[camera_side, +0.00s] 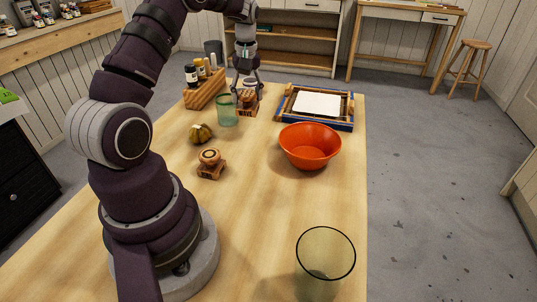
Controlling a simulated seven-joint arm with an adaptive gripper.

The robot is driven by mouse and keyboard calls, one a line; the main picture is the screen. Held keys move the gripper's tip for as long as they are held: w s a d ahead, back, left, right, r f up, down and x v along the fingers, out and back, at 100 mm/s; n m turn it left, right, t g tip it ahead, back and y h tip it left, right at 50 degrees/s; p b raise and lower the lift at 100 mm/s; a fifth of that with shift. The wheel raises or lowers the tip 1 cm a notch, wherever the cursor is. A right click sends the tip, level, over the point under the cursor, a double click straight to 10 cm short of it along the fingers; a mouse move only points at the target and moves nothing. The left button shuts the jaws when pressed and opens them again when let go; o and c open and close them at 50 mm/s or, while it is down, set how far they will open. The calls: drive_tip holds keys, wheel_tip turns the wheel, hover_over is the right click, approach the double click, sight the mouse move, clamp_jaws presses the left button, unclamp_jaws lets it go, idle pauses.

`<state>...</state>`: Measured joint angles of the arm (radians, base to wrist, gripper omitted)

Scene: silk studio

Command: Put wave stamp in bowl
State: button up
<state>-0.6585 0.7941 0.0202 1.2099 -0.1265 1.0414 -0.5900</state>
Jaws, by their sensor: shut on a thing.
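My gripper (247,88) is at the far part of the table, pointing down, shut on a wooden stamp (247,109). The stamp has a wooden block base, with its upper part between the fingers. I cannot tell whether it touches the table. A second wooden stamp (210,165) with a round knob stands upright on the table nearer the camera. The designs are too small to tell which is the wave stamp. The orange bowl (310,150) stands to the right of and nearer than my gripper, and its visible inside looks empty.
A green glass (227,112) stands close left of the held stamp. A wooden rack with bottles (205,92) is behind it. A blue-edged frame (348,123) lies behind the bowl. The table's middle (260,210) is clear.

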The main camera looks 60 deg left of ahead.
drive_tip(key=w+d+r+m, duration=0.2)
drive_tip(key=w+d, duration=0.1)
drive_tip(key=d, duration=0.1)
drive_tip(key=m, duration=0.4)
hover_over(308, 156)
drive_tip(key=shift+t, duration=0.3)
drive_tip(key=f, duration=0.9)
drive_tip(key=shift+s+d, duration=0.25)
drive_tip(key=shift+f, duration=0.15)
drive_tip(key=shift+f, duration=0.1)
drive_tip(key=o, duration=1.2)
drive_tip(key=shift+c, duration=0.2)
